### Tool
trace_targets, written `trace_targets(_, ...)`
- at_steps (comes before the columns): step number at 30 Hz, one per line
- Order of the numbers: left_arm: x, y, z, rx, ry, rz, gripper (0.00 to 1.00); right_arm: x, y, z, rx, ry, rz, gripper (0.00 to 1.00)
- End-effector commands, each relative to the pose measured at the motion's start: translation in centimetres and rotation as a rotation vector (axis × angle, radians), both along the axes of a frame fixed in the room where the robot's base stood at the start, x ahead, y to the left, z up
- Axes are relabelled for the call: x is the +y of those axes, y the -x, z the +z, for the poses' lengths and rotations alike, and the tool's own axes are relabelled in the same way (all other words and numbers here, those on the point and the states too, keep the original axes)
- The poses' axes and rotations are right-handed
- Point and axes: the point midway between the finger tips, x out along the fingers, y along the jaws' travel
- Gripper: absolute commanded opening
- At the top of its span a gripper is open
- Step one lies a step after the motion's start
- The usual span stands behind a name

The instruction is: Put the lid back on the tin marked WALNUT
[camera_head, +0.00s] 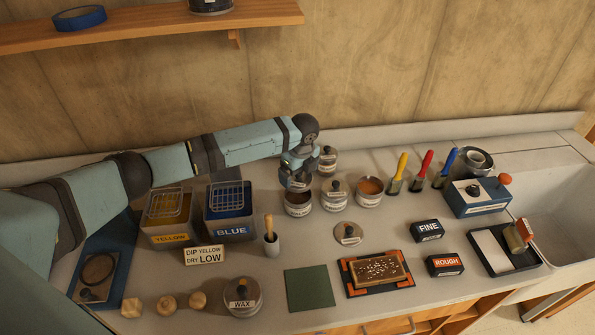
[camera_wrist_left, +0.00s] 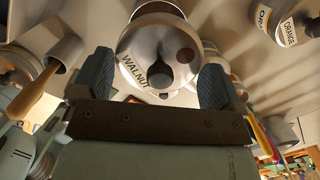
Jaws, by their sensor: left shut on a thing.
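My left gripper (camera_head: 297,183) is shut on a round metal lid (camera_wrist_left: 152,48). The lid has a dark knob, a brown dot and the word WALNUT, and it sits between the two fingers in the left wrist view. In the head view the gripper hides most of it. An open tin with dark brown contents (camera_head: 298,204) stands just below the gripper; its label is too small to read for certain. I cannot tell whether lid and tin touch. My right gripper is not in view.
A lidded tin (camera_head: 335,196) stands close on the right, another lidded tin (camera_head: 327,160) behind. An open tin with orange-brown contents (camera_head: 369,191) is further right. A loose lid (camera_head: 348,234) lies in front. A grey cup with a wooden-handled tool (camera_head: 271,244) stands left.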

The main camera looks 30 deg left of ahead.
Motion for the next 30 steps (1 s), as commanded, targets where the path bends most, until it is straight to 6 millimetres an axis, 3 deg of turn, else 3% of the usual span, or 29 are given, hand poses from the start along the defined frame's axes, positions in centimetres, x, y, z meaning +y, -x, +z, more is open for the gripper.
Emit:
trace_targets(14, 0.1, 0.0, -4.2, 0.000, -0.001, 0.000, 0.70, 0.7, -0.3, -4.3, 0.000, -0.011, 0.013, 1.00)
trace_targets(22, 0.0, 0.0, -5.8, 0.000, 0.000, 0.000, 0.70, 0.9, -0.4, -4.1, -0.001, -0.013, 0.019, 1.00)
trace_targets(30, 0.0, 0.0, -6.1, 0.000, 0.000, 0.000, 0.70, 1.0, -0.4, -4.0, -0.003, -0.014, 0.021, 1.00)
